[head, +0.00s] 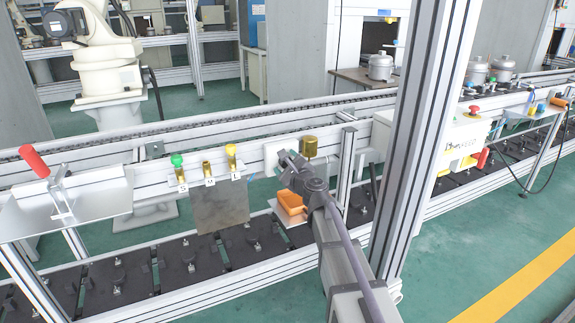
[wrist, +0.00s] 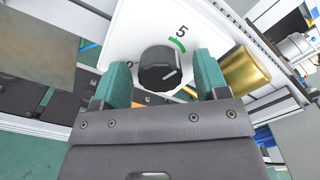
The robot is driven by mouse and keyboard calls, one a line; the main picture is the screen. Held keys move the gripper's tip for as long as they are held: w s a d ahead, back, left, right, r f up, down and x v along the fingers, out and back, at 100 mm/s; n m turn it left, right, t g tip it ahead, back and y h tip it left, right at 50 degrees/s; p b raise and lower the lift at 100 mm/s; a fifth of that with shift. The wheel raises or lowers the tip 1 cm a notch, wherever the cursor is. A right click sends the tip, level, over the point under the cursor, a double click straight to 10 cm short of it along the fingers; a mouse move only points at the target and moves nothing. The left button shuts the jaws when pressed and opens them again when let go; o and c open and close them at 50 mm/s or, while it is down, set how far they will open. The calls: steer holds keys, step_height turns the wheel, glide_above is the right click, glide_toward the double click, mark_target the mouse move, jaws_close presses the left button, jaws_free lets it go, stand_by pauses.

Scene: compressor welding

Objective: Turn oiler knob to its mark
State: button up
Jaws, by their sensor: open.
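The black oiler knob (wrist: 158,68) sits on a white panel (wrist: 135,28) in the wrist view. Its white pointer line points to the right, below the green arc mark (wrist: 177,44) beside the number 5. Another digit shows at the knob's left, partly cut off by a finger. My gripper (wrist: 159,64) is open, with one teal finger on each side of the knob. I cannot tell whether either finger touches it. In the head view my gripper (head: 287,163) is in front of the white panel (head: 277,150), and the knob is hidden.
A brass cup (head: 309,147) stands right of the panel; it also shows in the wrist view (wrist: 246,72). Brass fittings with green (head: 177,161) and yellow (head: 231,150) tops stand left. A metal post (head: 424,130) rises at right.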

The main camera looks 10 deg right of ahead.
steer(key=v, duration=1.1)
steer(key=shift+w, duration=0.1)
